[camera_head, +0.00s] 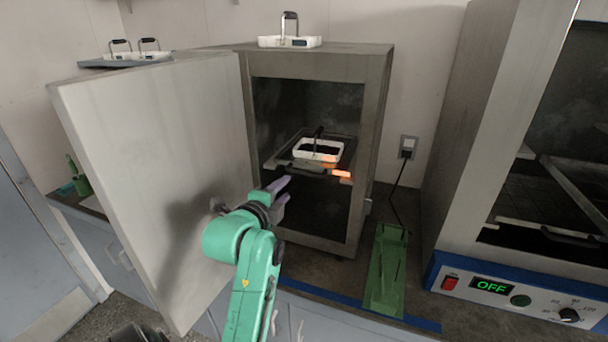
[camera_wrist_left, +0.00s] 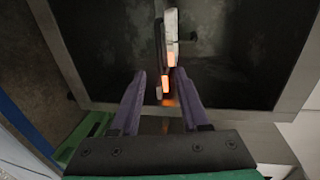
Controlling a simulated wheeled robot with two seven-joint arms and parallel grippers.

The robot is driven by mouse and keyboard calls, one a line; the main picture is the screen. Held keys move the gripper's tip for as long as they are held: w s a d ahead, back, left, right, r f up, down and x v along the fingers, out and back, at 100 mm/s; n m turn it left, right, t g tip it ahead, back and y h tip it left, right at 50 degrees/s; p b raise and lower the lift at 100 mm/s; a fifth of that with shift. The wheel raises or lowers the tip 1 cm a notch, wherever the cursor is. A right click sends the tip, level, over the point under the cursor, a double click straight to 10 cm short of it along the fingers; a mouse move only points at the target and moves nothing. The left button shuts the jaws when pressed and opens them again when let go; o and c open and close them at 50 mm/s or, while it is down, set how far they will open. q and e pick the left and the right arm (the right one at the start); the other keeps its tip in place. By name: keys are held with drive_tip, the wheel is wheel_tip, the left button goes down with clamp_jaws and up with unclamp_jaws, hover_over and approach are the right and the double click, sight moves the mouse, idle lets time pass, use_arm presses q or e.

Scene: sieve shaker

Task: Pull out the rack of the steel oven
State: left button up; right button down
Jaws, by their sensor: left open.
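The steel oven (camera_head: 320,68) stands on the counter in the head view, with its door (camera_head: 155,160) swung open to the left. Inside, the rack (camera_head: 283,160) sits at mid height and carries a white tray (camera_head: 318,151) with a dark upright handle. The rack's front shows a dark bar and orange glowing spots. My left gripper (camera_head: 284,188) is open and empty in front of the oven opening, just below and left of the rack's front edge. In the left wrist view, its purple fingers (camera_wrist_left: 160,95) point into the oven toward the rack's front.
A white tray with a handle (camera_head: 290,41) stands on top of the oven. More trays (camera_head: 137,56) are behind the door. A green holder (camera_head: 387,270) lies on the counter to the right. A second oven (camera_head: 480,180) with an OFF display stands at the far right.

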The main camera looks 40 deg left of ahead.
sight(303, 174)
use_arm(q)
drive_tip(key=p+x, duration=0.3)
drive_tip(key=x, duration=1)
drive_tip(key=shift+p, duration=0.3)
drive_tip(key=shift+w+a+f, duration=0.15)
drive_tip(key=shift+w+f, duration=0.05)
drive_tip(key=shift+w, duration=0.4)
clamp_jaws()
